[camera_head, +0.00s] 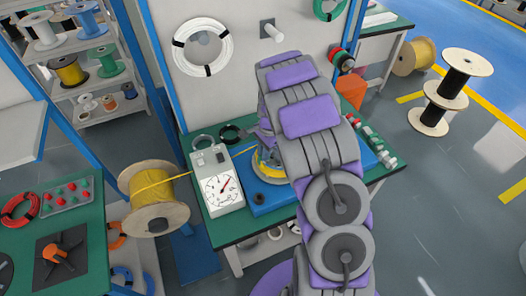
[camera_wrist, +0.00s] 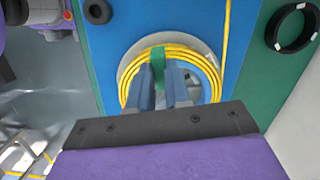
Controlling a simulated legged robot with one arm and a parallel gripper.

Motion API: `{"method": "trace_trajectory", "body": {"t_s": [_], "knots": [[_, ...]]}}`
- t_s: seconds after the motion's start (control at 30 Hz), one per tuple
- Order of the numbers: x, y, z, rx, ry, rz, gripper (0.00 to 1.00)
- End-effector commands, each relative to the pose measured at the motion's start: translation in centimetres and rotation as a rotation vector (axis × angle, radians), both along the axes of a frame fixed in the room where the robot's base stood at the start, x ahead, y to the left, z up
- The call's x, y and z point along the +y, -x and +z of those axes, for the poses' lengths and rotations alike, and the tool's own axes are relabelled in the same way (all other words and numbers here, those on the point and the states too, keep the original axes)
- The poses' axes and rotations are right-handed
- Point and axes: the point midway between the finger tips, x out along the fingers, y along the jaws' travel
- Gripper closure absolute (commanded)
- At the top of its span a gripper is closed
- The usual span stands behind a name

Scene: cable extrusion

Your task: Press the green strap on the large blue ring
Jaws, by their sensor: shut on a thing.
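In the wrist view a coil of yellow cable (camera_wrist: 207,66) lies around a pale round disc (camera_wrist: 130,71) on a blue plate (camera_wrist: 112,25). A green strap (camera_wrist: 157,54) crosses the top of the coil. My gripper (camera_wrist: 160,72) points down at the coil with its blue-grey fingers close together, the strap at their tips; they are shut on it. In the head view my arm hides most of the gripper, and part of the yellow coil (camera_head: 268,166) shows beside it. No large blue ring shows under the gripper; a blue ring (camera_head: 122,276) lies on a low shelf at left.
A white dial box (camera_head: 219,182) stands left of the blue plate on the green bench. A yellow cable runs from a big spool (camera_head: 152,212) toward the coil. A black ring (camera_wrist: 291,27) lies right of the coil. Red and green pieces (camera_head: 376,145) line the right side.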

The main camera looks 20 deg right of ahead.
Motion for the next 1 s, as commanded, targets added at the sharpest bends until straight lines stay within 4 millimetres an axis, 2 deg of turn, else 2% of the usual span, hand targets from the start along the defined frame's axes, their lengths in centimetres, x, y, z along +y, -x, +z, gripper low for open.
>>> {"method": "trace_trajectory", "body": {"t_s": [0.7, 1.0], "knots": [[0.0, 0.0, -2.6, 0.001, 0.0, 0.0, 0.99], [0.0, 0.0, -2.8, 0.0, 0.0, 0.0, 0.99]]}}
